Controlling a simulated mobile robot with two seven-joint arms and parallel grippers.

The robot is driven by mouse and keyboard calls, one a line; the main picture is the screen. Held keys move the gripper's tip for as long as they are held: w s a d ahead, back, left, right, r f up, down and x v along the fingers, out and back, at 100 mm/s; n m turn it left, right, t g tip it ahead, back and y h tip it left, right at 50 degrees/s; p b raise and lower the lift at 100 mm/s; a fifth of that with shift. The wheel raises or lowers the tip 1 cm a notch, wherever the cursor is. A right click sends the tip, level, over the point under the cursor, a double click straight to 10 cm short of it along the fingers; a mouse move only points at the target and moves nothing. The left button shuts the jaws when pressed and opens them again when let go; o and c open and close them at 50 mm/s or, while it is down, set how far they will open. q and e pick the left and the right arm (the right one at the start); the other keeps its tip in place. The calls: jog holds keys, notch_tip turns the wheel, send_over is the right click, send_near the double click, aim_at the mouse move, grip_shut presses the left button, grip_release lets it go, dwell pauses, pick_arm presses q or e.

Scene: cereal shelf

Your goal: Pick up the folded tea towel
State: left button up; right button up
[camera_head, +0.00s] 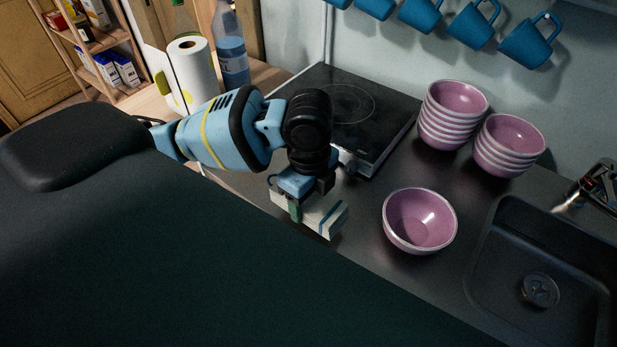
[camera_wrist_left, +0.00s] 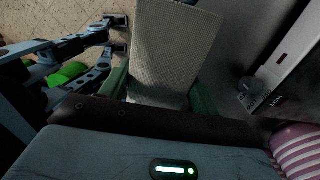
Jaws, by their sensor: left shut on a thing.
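The folded tea towel (camera_head: 326,217) is a pale flat bundle with a blue stripe near its right end. My left gripper (camera_head: 297,208) is shut on it, with a green finger against its near side. In the left wrist view the towel (camera_wrist_left: 172,52) shows as a woven light-grey block between the two green fingers of the gripper (camera_wrist_left: 160,95). In the head view the towel is by the counter's front edge, left of a pink bowl. I cannot tell whether it touches the counter. My right gripper is not in view.
A single pink bowl (camera_head: 420,222) stands right of the towel. Stacked pink bowls (camera_head: 453,115) and (camera_head: 508,146) stand behind it. The black hob (camera_head: 345,105) is behind my gripper. The sink (camera_head: 490,235) is at the right. Paper towel (camera_head: 193,75) and a bottle (camera_head: 231,50) stand far left.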

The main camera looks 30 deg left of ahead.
pick_arm(q)
jog(key=s+d, duration=0.4)
jog(key=s, duration=0.3)
jog(key=shift+s+d+r, duration=0.15)
jog(key=shift+s+r, duration=0.05)
jog(key=shift+r, duration=0.2)
